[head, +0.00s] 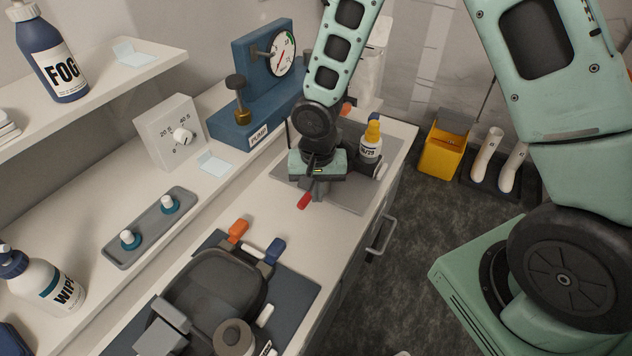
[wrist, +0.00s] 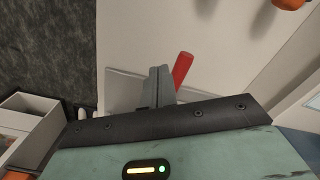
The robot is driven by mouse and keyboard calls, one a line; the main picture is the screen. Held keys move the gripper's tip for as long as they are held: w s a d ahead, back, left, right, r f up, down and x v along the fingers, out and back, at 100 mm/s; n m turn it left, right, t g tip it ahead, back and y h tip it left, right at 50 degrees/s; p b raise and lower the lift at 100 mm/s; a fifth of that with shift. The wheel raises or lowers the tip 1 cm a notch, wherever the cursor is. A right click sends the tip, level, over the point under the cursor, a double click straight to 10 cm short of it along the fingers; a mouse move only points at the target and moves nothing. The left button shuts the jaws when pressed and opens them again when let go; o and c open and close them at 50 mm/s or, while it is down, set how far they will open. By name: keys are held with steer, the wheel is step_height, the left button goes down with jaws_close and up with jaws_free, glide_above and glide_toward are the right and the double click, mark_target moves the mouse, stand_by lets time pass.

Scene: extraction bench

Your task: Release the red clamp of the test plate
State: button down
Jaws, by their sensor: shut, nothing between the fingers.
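The red clamp handle (head: 304,201) sticks out toward the front from beneath my gripper (head: 317,194). It also shows in the wrist view as a red lever (wrist: 182,68), just right of my fingers (wrist: 158,87). My gripper is shut and empty, pointing down beside the red handle; I cannot tell whether they touch. A grey plate (head: 352,201) lies on the bench under my gripper, and part of it shows in the wrist view (wrist: 119,86). My wrist hides the rest of the clamp and most of what stands on this plate.
In front, a dark dish (head: 205,285) with an orange clamp (head: 238,230) and a blue clamp (head: 274,250) sits on a blue mat. The blue pump (head: 240,125) stands behind left. Bare bench lies between the plates.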

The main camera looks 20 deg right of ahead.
mark_target(308, 200)
steer(key=shift+f, duration=0.1)
stand_by(0.3)
steer(key=shift+f+b, duration=1.85)
steer(key=shift+w+a, duration=0.1)
steer(key=shift+w+a, duration=0.55)
steer(key=shift+a, duration=0.15)
steer(key=shift+w+a, duration=0.5)
steer(key=shift+w, duration=0.3)
steer(key=shift+w+a, duration=0.45)
steer(key=shift+w, duration=0.35)
steer(key=shift+w+a, duration=0.2)
steer(key=shift+w, duration=0.95)
steer(key=shift+w+d+p, duration=0.2)
steer(key=shift+w+p, duration=0.15)
steer(key=shift+w, duration=1.3)
steer(key=shift+r, duration=0.15)
